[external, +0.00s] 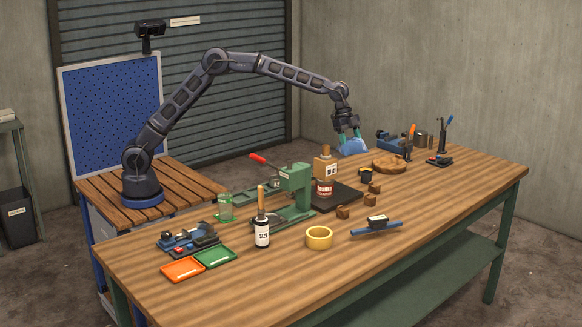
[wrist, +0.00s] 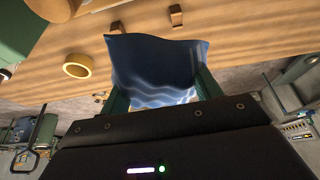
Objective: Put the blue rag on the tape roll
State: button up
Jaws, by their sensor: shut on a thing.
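My gripper (external: 347,133) is shut on the blue rag (external: 353,146) and holds it above the far part of the workbench. In the wrist view the rag (wrist: 155,65) hangs spread between the two green fingers and hides part of the bench. The yellow tape roll (external: 319,237) lies flat near the front edge of the bench, well away from my gripper. It also shows in the wrist view (wrist: 88,67), left of the rag. Nothing lies on the tape roll.
A green press (external: 294,187), a white-labelled bottle (external: 262,232), a red tin (external: 324,187) and several wooden cubes (external: 343,212) stand around the middle. A blue tool with a small block (external: 377,225) lies right of the tape roll. The front right of the bench (external: 440,205) is clear.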

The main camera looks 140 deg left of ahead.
jog(key=w+d+r+m+h, duration=0.1)
jog(key=w+d, duration=0.3)
jog(key=d, duration=0.5)
jog(key=w+d+m, duration=0.1)
jog(key=w+d, duration=0.3)
jog(key=d, duration=0.4)
jog(key=m, duration=0.2)
send_over(314, 230)
jog(key=s, duration=0.1)
jog(key=shift+h, duration=0.4)
jog(key=f, duration=1.9)
jog(key=shift+s+a+f, duration=0.1)
jog(key=shift+a, duration=0.1)
jog(key=shift+f+g, duration=0.1)
jog(key=shift+g, duration=0.2)
jog(key=o, duration=1)
